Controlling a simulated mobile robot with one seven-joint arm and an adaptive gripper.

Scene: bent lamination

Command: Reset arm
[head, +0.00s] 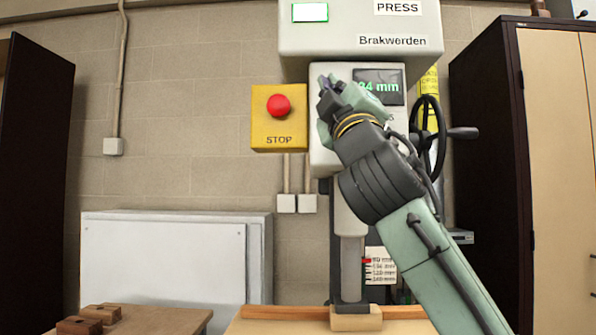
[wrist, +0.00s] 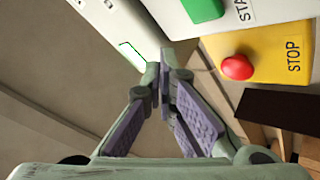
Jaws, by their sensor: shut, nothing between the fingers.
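My gripper (head: 326,88) is raised in front of the press head (head: 325,165), left of its display (head: 379,86), which is partly covered and ends in "4 mm". In the wrist view my gripper (wrist: 167,55) is shut, its purple-padded fingers meeting with nothing between them. The yellow stop box (head: 265,131) with its red button (head: 279,106) is left of my gripper in the head view. In the wrist view the red button (wrist: 237,67) lies to the right of the fingertips, apart from them. A green button (wrist: 201,8) shows at the top.
The press ram (head: 350,215) stands down on a wooden block (head: 356,318) on the bench. A black handwheel (head: 428,135) is right of my arm. A dark cabinet (head: 490,150) is at the right, a light grey cabinet (head: 165,262) at the left. Brown blocks (head: 100,313) lie lower left.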

